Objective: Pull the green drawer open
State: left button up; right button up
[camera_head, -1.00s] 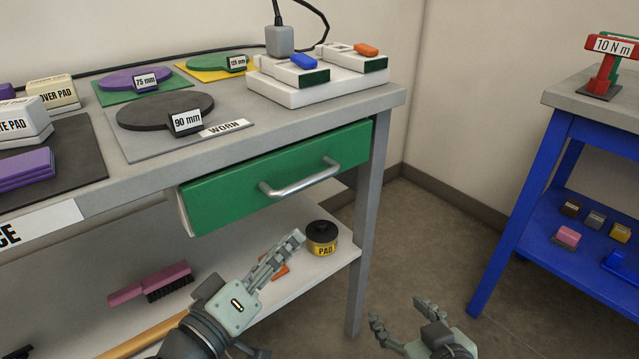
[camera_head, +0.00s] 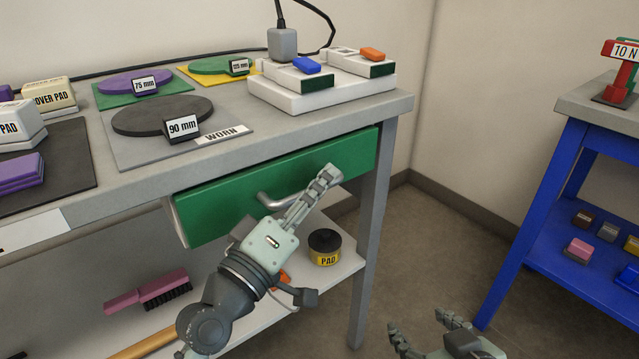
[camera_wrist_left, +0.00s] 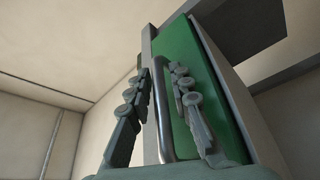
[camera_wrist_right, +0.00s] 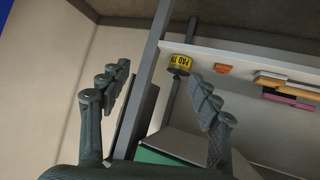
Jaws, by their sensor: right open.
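The green drawer (camera_head: 225,200) sits under the grey workbench top, its front facing me. A pale drawer side shows at its left end. Its curved metal handle (camera_head: 267,199) is partly hidden behind my left gripper (camera_head: 328,176). In the left wrist view the handle (camera_wrist_left: 162,110) stands between the two spread fingers of the left gripper (camera_wrist_left: 160,70), against the green front. The fingers look open around it, not clamped. My right gripper (camera_head: 418,322) is open and empty, low at the right of the workbench; it also shows in the right wrist view (camera_wrist_right: 160,74).
A lower shelf under the drawer holds a black and yellow pad tin (camera_head: 325,247) and a pink brush (camera_head: 150,291). Discs and a white charger block (camera_head: 320,93) stand on the bench. A blue cart (camera_head: 540,205) stands at right, with floor between.

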pick_arm(q)
grip_shut()
dwell(0.4)
